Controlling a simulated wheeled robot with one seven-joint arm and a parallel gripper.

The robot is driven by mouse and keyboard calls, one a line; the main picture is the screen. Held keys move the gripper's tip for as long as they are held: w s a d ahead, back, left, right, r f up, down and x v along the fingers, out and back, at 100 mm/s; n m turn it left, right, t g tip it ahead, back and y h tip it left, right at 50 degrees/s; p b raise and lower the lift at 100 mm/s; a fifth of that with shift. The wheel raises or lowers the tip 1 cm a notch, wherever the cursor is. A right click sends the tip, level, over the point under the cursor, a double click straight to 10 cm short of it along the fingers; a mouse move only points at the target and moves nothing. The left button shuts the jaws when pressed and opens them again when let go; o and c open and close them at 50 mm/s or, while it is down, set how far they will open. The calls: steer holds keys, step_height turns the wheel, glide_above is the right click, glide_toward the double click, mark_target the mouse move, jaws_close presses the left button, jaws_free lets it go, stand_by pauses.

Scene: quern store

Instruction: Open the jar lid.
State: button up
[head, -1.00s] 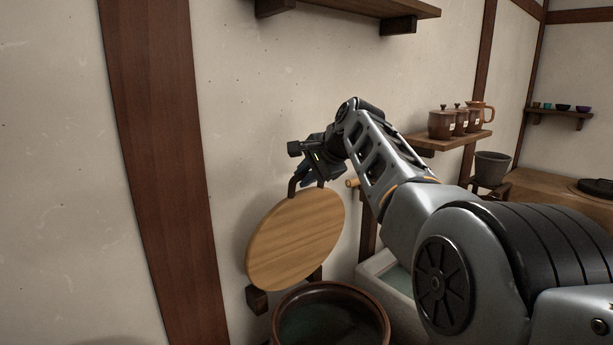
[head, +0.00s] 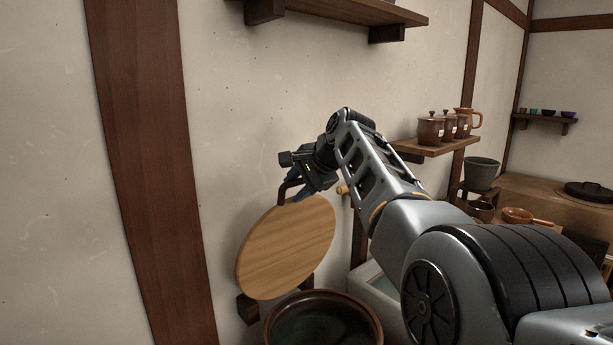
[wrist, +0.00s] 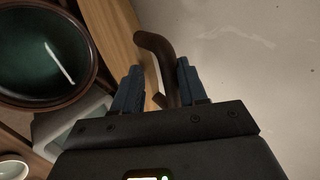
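The jar lid (head: 287,247) is a round wooden disc. It stands steeply tilted near the wall, behind and above the open mouth of the brown jar (head: 322,301). A dark curved handle (head: 284,190) rises from the lid's back side. My gripper (head: 308,185) is at this handle, just above the lid's upper edge. In the wrist view, the handle (wrist: 172,72) lies between my two blue fingers (wrist: 160,88). A gap shows between it and the left finger; I cannot tell whether it touches the right one. The jar's dark opening (wrist: 38,60) is at the left there.
The wall is close behind the lid. A bracket shelf (head: 340,12) is above, and a shelf with lidded pots (head: 435,148) is right of my arm. A pale basin (head: 372,290) stands beside the jar. A counter (head: 555,195) is farther right.

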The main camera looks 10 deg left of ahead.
steer(key=b+v, duration=0.1)
steer(key=v, duration=0.6)
steer(key=shift+r, duration=0.2)
steer(key=shift+d, duration=0.15)
